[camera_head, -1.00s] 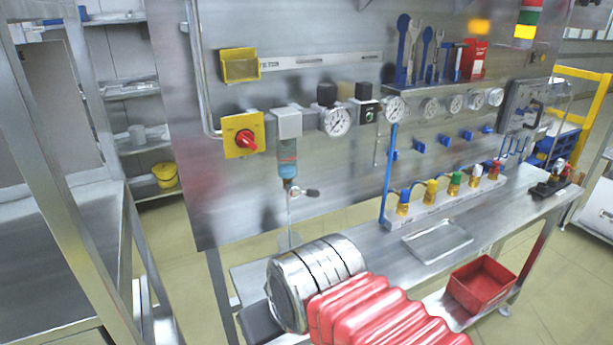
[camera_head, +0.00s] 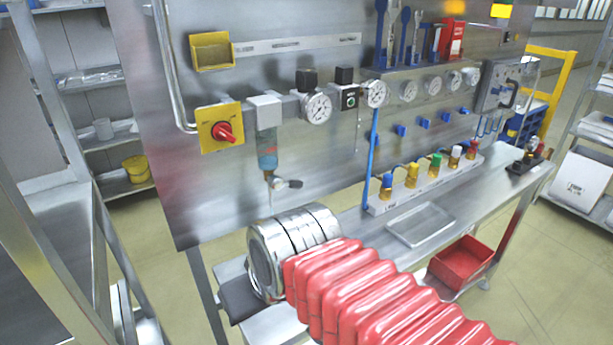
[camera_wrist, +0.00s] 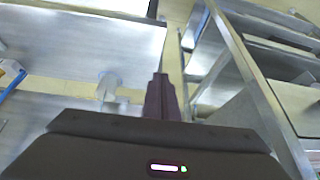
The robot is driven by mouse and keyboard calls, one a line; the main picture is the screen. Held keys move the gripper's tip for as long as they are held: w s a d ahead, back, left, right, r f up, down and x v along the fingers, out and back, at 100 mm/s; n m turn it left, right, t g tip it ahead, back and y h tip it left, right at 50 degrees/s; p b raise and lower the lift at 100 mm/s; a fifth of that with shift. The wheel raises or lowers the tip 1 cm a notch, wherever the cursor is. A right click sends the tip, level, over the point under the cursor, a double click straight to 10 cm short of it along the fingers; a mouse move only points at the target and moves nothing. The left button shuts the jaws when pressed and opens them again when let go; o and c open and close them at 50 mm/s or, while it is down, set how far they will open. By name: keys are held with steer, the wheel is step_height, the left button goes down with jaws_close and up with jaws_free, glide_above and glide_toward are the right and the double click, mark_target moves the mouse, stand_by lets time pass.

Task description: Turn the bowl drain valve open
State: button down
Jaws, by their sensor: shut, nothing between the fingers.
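The bowl drain valve (camera_head: 283,184) is a small grey fitting with a dark lever sticking out to the right. It hangs under the blue filter bowl (camera_head: 267,152) on the steel panel, with a thin clear tube below it. My gripper (camera_wrist: 160,80) shows in the wrist view as dark fingers closed together, with nothing between them. In the head view my silver wrist and red bellows arm are below the valve, apart from it, and the fingers are hard to make out. A pale cylindrical thing (camera_wrist: 108,88) stands left of the fingers in the wrist view; I cannot tell what it is.
A red rotary switch (camera_head: 223,132) on a yellow plate is left of the bowl. Gauges (camera_head: 317,108) line the panel to the right. The bench below holds a metal tray (camera_head: 420,224) and coloured fittings (camera_head: 412,175). A red bin (camera_head: 463,263) stands lower right.

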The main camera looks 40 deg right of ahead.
steer(key=w+d+r+m+t+y, duration=0.2)
steer(key=w+d+r+y, duration=0.3)
steer(key=w+d, duration=0.55)
steer(key=d+r+t+h, duration=0.1)
steer(key=d+r+t, duration=0.1)
steer(key=d+r, duration=0.3)
steer(key=s+d+r+m+t+h, duration=0.1)
steer(key=d+r, duration=0.4)
steer(key=d, duration=0.6)
steer(key=shift+s+d+r+t+h, duration=0.2)
steer(key=shift+s+d+t+h, duration=0.1)
steer(key=shift+t+h, duration=0.25)
steer(key=shift+w, duration=0.15)
steer(key=s+a+f+x, duration=0.1)
steer(key=f+x, duration=0.1)
steer(key=x, duration=1)
steer(key=shift+a+f, duration=0.2)
steer(key=shift+a, duration=0.05)
